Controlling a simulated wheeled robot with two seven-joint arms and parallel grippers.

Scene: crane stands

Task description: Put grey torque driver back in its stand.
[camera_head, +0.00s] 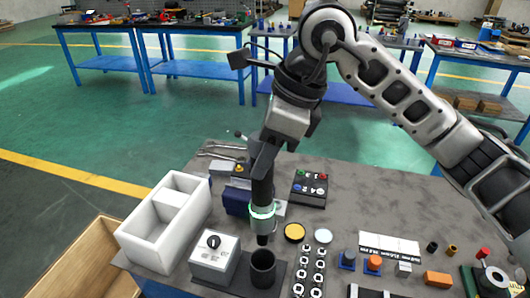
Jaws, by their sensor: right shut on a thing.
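The torque driver (262,195) is a dark grey upright cylinder with a pale green-white ring low on its body. My right gripper (262,160) is shut on its upper part and points down. The driver's narrow lower tip shows just above and behind the mouth of a black round cup (263,270) in the picture. This cup looks like the stand; it sits on a dark base plate beside a white box with a black knob (212,257). I cannot tell the exact gap between tip and cup. My left gripper is not in view.
A white two-part bin (165,232) stands left of the knob box. A dark blue block (236,200) is close behind the driver. Yellow and white discs (294,232) and rows of nuts lie right of the cup.

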